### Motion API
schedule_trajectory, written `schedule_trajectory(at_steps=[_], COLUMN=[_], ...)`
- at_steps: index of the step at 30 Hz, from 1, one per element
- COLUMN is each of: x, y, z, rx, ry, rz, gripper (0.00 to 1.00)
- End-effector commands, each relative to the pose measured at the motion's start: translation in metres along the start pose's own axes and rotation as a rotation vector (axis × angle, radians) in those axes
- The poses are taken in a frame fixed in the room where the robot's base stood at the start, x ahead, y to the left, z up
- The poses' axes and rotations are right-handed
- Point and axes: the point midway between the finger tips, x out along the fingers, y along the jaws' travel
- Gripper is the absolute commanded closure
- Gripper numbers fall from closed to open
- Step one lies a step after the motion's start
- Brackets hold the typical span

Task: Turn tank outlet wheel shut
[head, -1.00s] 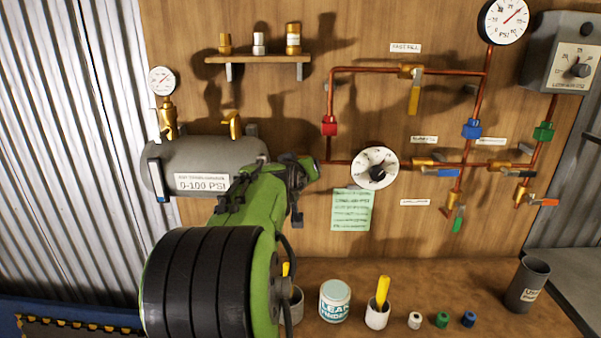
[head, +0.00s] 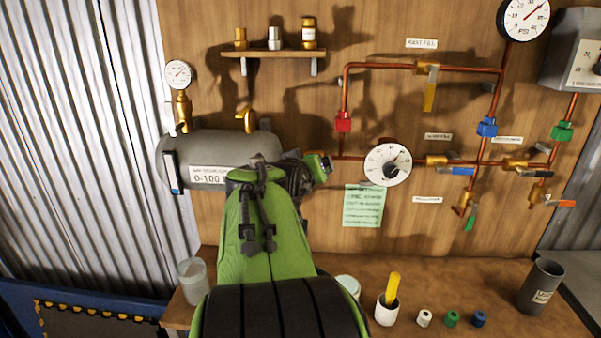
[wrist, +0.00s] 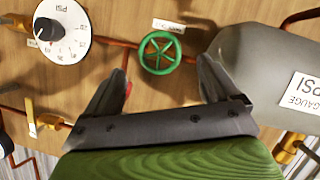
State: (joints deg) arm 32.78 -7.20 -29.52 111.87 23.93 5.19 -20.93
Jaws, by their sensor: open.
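The green spoked wheel (wrist: 160,53) is in the wrist view, on the copper pipe between the grey tank (wrist: 270,70) and the white round dial (wrist: 62,30). The wheel appears just past the fingertips; no contact is visible.
Copper pipes with valves, including a yellow lever (head: 430,90) and a blue lever (head: 458,171), cover the board at right. A shelf (head: 268,54) with fittings is above the tank. The bench (head: 420,270) holds a cup with a yellow handle (head: 388,308) and a dark canister (head: 540,287).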

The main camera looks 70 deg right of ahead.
Motion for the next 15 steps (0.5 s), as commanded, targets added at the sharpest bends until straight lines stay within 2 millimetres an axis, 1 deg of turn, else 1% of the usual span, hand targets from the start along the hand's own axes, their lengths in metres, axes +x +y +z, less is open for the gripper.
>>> schedule_trajectory(at_steps=[1,3,7,10,15], x=[-0.016,-0.035,-0.063,-0.076,-0.081], y=[0.000,0.000,0.000,0.000,0.000], z=[-0.002,-0.002,-0.001,0.000,0.001], rx=[0.003,0.002,0.000,0.000,-0.001], ry=[0.004,0.004,0.001,-0.001,-0.004], rz=[-0.006,-0.005,-0.003,-0.001,0.000], gripper=[0.11,0.11,0.11,0.11,0.11])
